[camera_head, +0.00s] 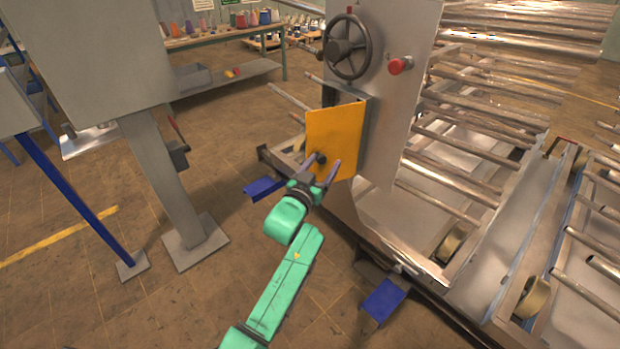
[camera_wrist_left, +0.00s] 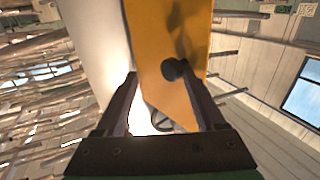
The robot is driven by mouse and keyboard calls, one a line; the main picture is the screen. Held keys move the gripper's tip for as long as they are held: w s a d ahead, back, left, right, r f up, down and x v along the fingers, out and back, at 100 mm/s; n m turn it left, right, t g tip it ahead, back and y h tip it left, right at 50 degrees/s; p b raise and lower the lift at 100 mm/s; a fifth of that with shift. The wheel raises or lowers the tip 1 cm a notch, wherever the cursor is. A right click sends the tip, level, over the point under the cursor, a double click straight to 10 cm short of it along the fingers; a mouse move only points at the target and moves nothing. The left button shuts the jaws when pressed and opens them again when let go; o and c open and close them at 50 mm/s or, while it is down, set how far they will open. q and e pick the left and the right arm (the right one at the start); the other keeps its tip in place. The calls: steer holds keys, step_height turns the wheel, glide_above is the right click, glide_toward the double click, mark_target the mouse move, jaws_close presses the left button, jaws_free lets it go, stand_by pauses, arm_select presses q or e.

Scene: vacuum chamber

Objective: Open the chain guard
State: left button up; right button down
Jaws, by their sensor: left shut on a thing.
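The chain guard is an orange panel (camera_head: 336,128) low on the grey upright housing, below a handwheel. It carries a small dark round knob (camera_head: 320,158) near its lower left. A gap shows between its top edge and the grey frame, and how far it stands out is hard to tell. The left wrist view shows the orange panel (camera_wrist_left: 165,45) ahead and the knob (camera_wrist_left: 175,69) against the right finger. My right gripper is not in view.
A dark handwheel (camera_head: 347,47) and a red button (camera_head: 400,65) sit on the housing above the guard. A roller conveyor (camera_head: 480,130) fills the right side. A grey post (camera_head: 160,180) stands at left. Blue pedals (camera_head: 264,188) lie low nearby. Floor is clear between.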

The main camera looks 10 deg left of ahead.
arm_select(q)
steer(key=b+v, duration=0.3)
steer(key=v, duration=1.1)
steer(key=shift+c, duration=0.3)
